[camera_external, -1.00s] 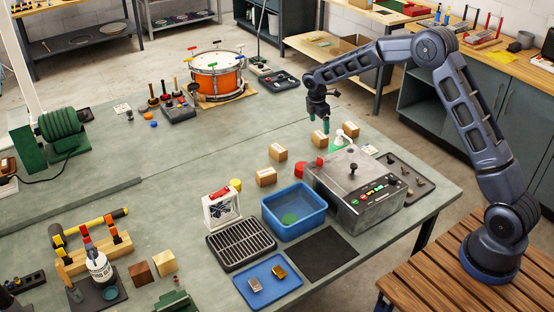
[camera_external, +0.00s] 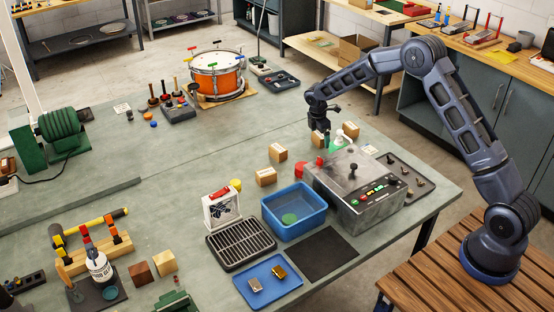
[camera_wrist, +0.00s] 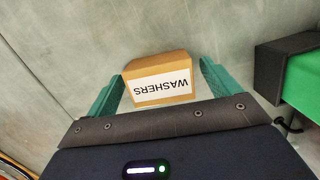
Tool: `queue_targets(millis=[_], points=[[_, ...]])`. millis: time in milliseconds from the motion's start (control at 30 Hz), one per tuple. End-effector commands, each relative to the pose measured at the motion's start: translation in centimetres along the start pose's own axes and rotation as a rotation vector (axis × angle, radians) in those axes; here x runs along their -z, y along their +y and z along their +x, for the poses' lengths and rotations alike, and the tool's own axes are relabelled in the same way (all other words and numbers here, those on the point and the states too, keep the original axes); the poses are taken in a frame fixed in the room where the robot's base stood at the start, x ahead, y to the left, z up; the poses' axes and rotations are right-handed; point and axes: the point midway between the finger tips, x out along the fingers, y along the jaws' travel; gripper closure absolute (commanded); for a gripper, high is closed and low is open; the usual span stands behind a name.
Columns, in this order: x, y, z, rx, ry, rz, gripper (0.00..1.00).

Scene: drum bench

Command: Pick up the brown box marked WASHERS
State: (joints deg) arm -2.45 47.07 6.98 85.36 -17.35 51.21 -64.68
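The brown box marked WASHERS (camera_wrist: 158,80) lies ahead of the palm in the wrist view, with its white label showing upside down. My gripper (camera_wrist: 160,85) is open, with one teal finger on each side of the box. A narrow gap shows by the right finger; whether the left finger touches is hard to tell. In the external view my gripper (camera_external: 322,138) is low over the bench behind the grey control unit, and it partly hides the box (camera_external: 316,140) there.
Two similar brown boxes (camera_external: 278,152) (camera_external: 266,177) stand to the left. The grey control unit (camera_external: 355,205) is close in front, beside a blue bin (camera_external: 272,221). A green-topped dark object (camera_wrist: 298,80) stands right of my gripper in the wrist view.

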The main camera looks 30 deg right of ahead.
Motion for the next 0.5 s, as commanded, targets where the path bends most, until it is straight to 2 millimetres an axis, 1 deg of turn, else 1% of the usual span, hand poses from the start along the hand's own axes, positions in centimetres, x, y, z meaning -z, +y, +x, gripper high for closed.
queue_targets(millis=[33,233,500], points=[[0.00,0.00,0.00,0.000,0.000,0.000,0.21],[0.00,0.00,-0.02,0.000,0.000,0.000,0.60],[-0.02,0.02,-0.14,-0.001,0.000,0.000,0.61]])
